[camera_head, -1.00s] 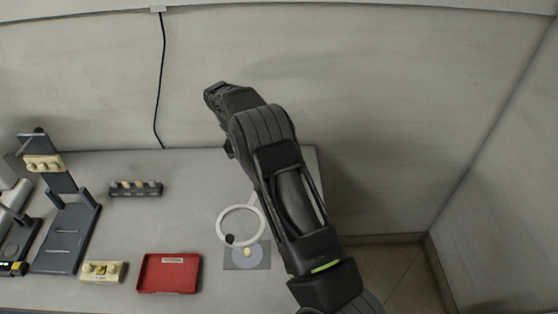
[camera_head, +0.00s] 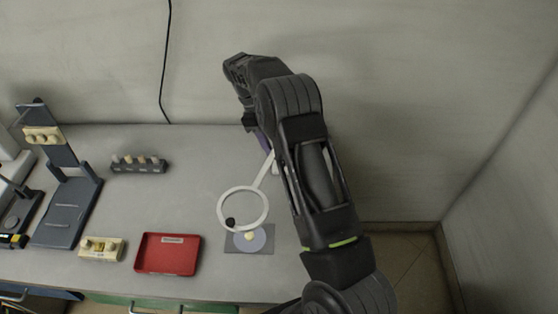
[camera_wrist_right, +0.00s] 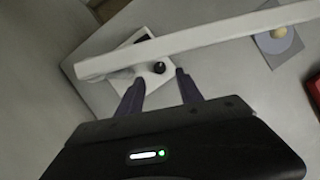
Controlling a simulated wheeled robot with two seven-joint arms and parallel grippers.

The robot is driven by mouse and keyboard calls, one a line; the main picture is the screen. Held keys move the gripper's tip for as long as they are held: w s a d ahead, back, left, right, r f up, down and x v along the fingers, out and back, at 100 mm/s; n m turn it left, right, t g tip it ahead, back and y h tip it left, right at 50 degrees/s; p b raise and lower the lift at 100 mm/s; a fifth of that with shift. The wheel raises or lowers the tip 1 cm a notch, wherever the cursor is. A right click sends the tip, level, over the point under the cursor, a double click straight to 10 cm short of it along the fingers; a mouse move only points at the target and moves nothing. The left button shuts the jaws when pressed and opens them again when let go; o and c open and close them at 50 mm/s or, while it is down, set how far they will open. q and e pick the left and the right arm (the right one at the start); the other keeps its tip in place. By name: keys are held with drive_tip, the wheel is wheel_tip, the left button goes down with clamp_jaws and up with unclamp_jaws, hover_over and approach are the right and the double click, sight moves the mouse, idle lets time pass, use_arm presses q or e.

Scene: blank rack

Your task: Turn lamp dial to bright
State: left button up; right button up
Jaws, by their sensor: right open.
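The ring lamp (camera_head: 223,201) stands at the right of the table, its white bar running up right toward my right gripper. In the right wrist view the lamp's pale base (camera_wrist_right: 130,85) lies under the white bar (camera_wrist_right: 190,40). A small round black dial (camera_wrist_right: 158,67) sits on that base. My right gripper (camera_wrist_right: 160,76) is open, its two dark purple fingers pointing at the base on either side of the dial's line. Whether they touch it I cannot tell. In the head view the right gripper (camera_head: 263,141) is partly hidden by its arm, and the dial is hidden. My left gripper is out of view.
Under the ring lie a grey mat (camera_head: 232,246) and a purple disc with a yellowish piece. A red tray (camera_head: 168,268), a cream block (camera_head: 101,249), a dark rack with several pegs (camera_head: 139,165) and a blue stand (camera_head: 68,212) are further left. The wall is close behind.

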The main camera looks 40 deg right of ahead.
drive_tip(key=b+x, duration=0.2)
drive_tip(key=x, duration=0.1)
drive_tip(key=shift+w+f, duration=0.15)
drive_tip(key=shift+s+f+b, duration=0.2)
drive_tip(key=shift+b, duration=0.1)
drive_tip(key=shift+s+d+f+p, duration=0.1)
drive_tip(key=shift+s+f+p, duration=0.15)
drive_tip(key=shift+p, duration=0.15)
drive_tip(key=shift+s+d+f, duration=0.1)
drive_tip(key=shift+s+f, duration=0.05)
drive_tip(key=shift+f, duration=0.45)
clamp_jaws()
